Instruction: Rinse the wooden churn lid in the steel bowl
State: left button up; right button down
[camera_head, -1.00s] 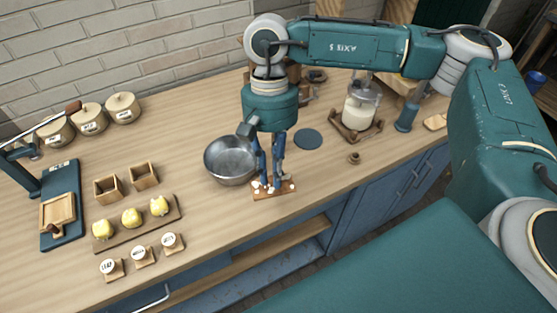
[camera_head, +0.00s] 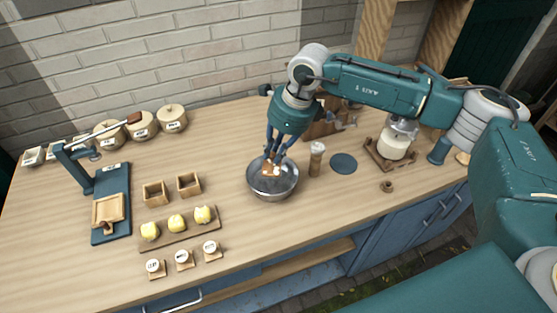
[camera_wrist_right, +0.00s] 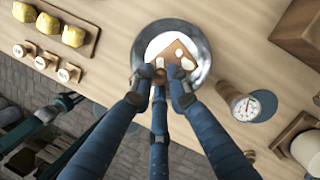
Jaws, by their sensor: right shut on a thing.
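The steel bowl (camera_head: 293,184) stands on the counter near its middle; it also shows in the right wrist view (camera_wrist_right: 204,58). My right gripper (camera_head: 272,157) points down over the bowl, its fingers closed on the wooden churn lid (camera_head: 269,169). In the right wrist view the lid (camera_wrist_right: 180,50) is a flat brown piece with white patches, and the gripper's fingertips (camera_wrist_right: 161,76) meet at its near edge. The lid is within the bowl's outline, tilted; whether it touches the bottom is hidden. The bowl's inside looks pale. My left gripper is not in view.
A board with yellow lumps (camera_head: 192,228) and small wooden boxes (camera_head: 154,193) are to the left. A churn jar (camera_head: 394,146) stands at the right.

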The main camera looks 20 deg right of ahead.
aim_at(273, 153)
jog(key=shift+w+m, duration=0.6)
jog(key=shift+m, duration=0.2)
jog(key=shift+f+b, duration=1.1)
jog(key=shift+f, duration=1.4)
jog(key=shift+f+b, duration=2.3)
jog(key=shift+f, duration=0.4)
jog(key=shift+a, duration=0.25)
jog(key=shift+d+b, duration=0.35)
jog(key=shift+b, duration=0.1)
jog(key=shift+a, duration=0.3)
jog(key=shift+r, duration=0.2)
jog(key=shift+r+p, duration=1.5)
jog(key=shift+r, duration=2.1)
